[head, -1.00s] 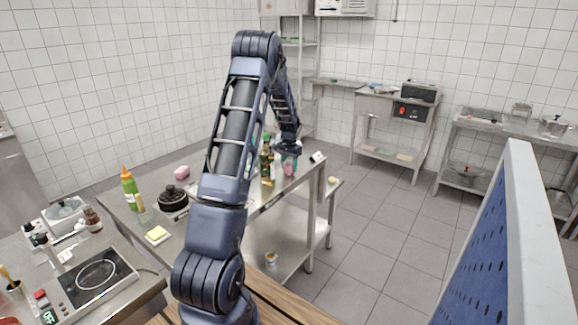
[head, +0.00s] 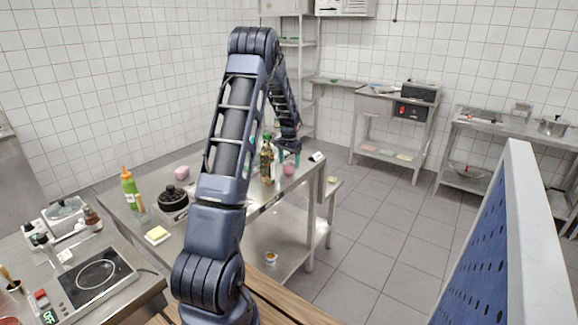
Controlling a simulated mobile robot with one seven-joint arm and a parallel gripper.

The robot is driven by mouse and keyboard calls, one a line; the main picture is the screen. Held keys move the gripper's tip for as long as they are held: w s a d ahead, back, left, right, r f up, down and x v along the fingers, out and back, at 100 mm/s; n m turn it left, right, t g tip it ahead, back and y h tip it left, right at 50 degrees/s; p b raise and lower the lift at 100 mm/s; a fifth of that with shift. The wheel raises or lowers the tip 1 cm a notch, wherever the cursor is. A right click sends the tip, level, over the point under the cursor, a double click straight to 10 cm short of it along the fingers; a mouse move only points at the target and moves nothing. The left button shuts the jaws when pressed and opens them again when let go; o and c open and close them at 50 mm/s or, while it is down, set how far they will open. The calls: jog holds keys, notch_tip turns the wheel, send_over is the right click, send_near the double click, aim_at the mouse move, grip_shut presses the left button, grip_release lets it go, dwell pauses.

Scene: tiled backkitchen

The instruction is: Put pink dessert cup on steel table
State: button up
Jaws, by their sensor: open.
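A small pink cup-like thing (head: 289,169), probably the pink dessert cup, stands near the right end of the steel table (head: 197,187). My gripper (head: 289,157) is just above or around its top, pointing down, with teal fingertips. The gripper is open. The picture is too small to tell whether the fingers touch the cup. Another pink, rounded block-like thing (head: 182,173) lies on the same table farther left. My arm hides part of the tabletop.
A dark green bottle (head: 267,160) stands close left of the gripper. A small white thing (head: 317,157) is at the table's right edge. A black pot (head: 173,199), a green bottle (head: 130,188) and a yellow sponge-like block (head: 157,234) are at left. A blue panel (head: 490,250) stands at right.

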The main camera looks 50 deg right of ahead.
notch_tip(320, 180, up, 10)
dwell(0.4)
dwell(0.5)
